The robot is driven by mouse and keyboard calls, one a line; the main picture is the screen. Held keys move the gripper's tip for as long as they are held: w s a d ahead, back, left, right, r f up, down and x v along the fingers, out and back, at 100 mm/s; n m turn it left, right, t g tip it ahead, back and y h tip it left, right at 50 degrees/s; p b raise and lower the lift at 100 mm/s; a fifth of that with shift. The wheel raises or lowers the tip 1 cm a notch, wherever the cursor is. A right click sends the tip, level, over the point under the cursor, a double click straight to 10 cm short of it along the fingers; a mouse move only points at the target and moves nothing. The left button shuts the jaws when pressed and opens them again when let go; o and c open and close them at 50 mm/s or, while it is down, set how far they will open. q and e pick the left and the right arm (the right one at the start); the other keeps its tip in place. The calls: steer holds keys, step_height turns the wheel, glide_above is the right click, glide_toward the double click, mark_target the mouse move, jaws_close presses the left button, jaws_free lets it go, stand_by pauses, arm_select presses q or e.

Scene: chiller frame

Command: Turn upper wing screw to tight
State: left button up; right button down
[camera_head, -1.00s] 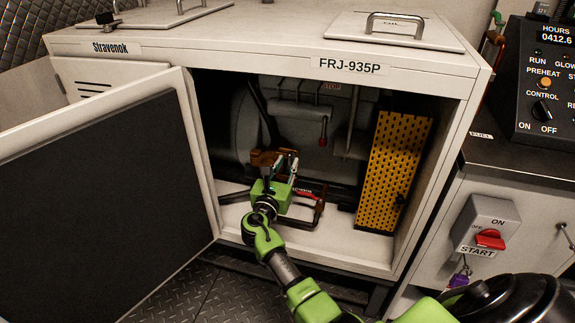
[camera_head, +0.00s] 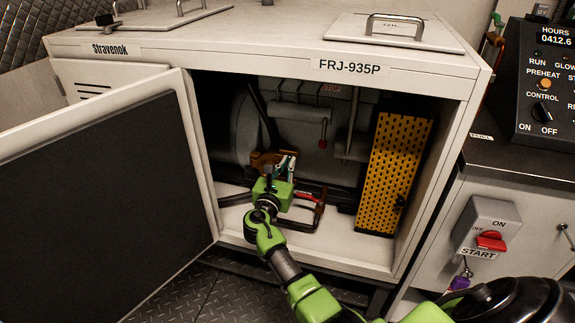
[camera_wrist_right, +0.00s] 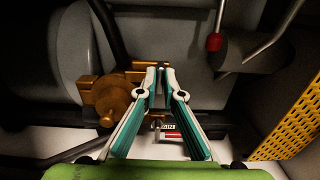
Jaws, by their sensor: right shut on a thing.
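My right gripper (camera_head: 282,164) reaches into the open cabinet. In the right wrist view its two teal-and-white fingers (camera_wrist_right: 157,72) come together at the tips, shut on a small piece that they almost wholly hide. From its place at the fitting I take it for the upper wing screw; its turn angle cannot be seen. A brass fitting (camera_wrist_right: 112,97) with a round face is just left of the fingertips, and it shows behind the gripper in the head view (camera_head: 262,160). A small label and a red part (camera_wrist_right: 170,131) show below, between the fingers. My left gripper is not in view.
The cabinet door (camera_head: 100,190) stands open at the left. A yellow perforated panel (camera_head: 393,170) is right of the arm inside. A red-tipped lever (camera_head: 323,142) hangs above. Pipework (camera_head: 318,212) lies on the cabinet floor, close to the gripper.

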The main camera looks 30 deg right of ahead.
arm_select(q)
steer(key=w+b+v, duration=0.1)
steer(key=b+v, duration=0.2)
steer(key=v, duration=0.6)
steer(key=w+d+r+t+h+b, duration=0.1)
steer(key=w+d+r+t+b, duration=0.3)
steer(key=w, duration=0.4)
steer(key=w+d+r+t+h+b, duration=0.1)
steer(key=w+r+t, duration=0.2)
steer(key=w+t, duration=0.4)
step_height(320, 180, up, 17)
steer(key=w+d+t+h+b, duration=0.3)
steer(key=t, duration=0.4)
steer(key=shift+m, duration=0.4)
arm_select(e)
steer(key=shift+s+d+f+m, duration=0.1)
steer(key=shift+f+m, duration=0.1)
steer(key=shift+m, duration=4.25)
steer(key=shift+s+d+f+m, duration=0.1)
steer(key=shift+f+m, duration=0.05)
steer(key=shift+m, duration=4.3)
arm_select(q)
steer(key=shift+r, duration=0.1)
arm_select(e)
steer(key=c, duration=2.2)
jaws_free()
